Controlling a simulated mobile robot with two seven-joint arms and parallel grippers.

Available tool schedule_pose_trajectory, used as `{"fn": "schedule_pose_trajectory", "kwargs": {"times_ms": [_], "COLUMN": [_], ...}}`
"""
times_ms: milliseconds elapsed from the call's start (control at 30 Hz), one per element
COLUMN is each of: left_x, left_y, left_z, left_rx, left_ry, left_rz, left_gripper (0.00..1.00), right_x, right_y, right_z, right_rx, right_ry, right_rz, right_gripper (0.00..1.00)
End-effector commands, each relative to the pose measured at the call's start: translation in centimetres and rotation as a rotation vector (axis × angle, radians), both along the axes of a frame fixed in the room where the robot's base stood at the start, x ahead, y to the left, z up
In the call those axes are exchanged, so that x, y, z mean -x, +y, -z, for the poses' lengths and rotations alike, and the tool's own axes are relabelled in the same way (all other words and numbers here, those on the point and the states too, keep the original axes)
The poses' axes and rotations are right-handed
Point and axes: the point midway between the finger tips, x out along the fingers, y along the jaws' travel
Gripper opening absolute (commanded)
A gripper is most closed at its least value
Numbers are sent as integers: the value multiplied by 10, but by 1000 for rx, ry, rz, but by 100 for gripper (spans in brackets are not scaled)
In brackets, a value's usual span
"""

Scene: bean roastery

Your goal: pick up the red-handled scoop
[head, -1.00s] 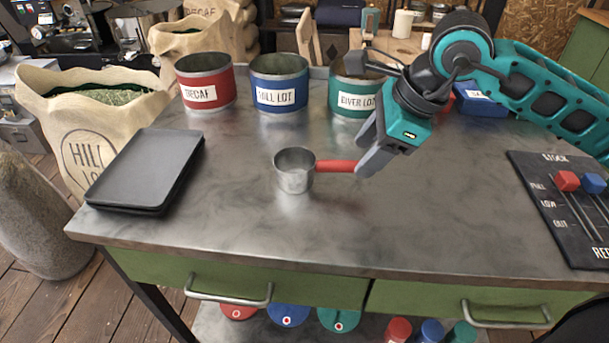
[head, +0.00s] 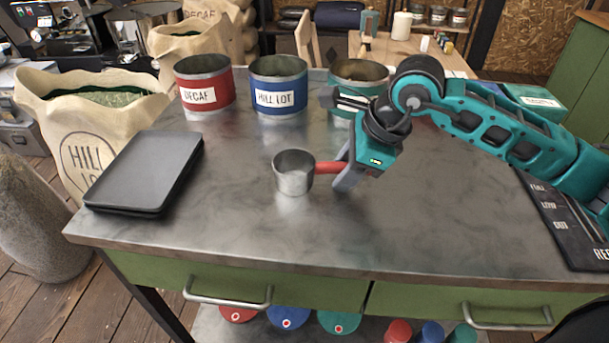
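The scoop, a small metal cup (head: 294,178) with a red handle (head: 327,168), stands upright on the metal worktop, its handle pointing right. My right gripper (head: 343,168) is low over the worktop at the handle's outer end. Its fingers are apart, one on the far side and one on the near side of the handle, and they hide its outer part. Whether either finger touches the handle cannot be made out. My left gripper is not in view.
Red (head: 205,97), blue (head: 279,98) and green (head: 343,105) labelled tins stand along the back, the green one partly behind my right gripper. Dark stacked trays (head: 146,170) lie at left. A black slider panel (head: 568,222) lies at right, partly covered by my arm. The front middle is clear.

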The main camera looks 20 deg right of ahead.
Motion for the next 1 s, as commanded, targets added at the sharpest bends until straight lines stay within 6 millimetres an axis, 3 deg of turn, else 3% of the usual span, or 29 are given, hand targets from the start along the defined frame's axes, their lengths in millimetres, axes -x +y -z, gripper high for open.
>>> {"fn": "schedule_pose_trajectory", "kwargs": {"times_ms": [400, 767, 1000], "left_x": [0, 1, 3], "left_y": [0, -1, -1], "left_z": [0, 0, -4], "left_rx": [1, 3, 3], "left_ry": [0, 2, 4], "left_rz": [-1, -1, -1], "left_gripper": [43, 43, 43], "right_x": [0, -1, -1], "right_y": [0, 0, 0], "right_z": [-1, -4, -31], "right_rx": [0, -1, -1], "right_ry": [-1, -3, -8], "right_rz": [0, 0, -1], "right_gripper": [0, 0, 0]}}
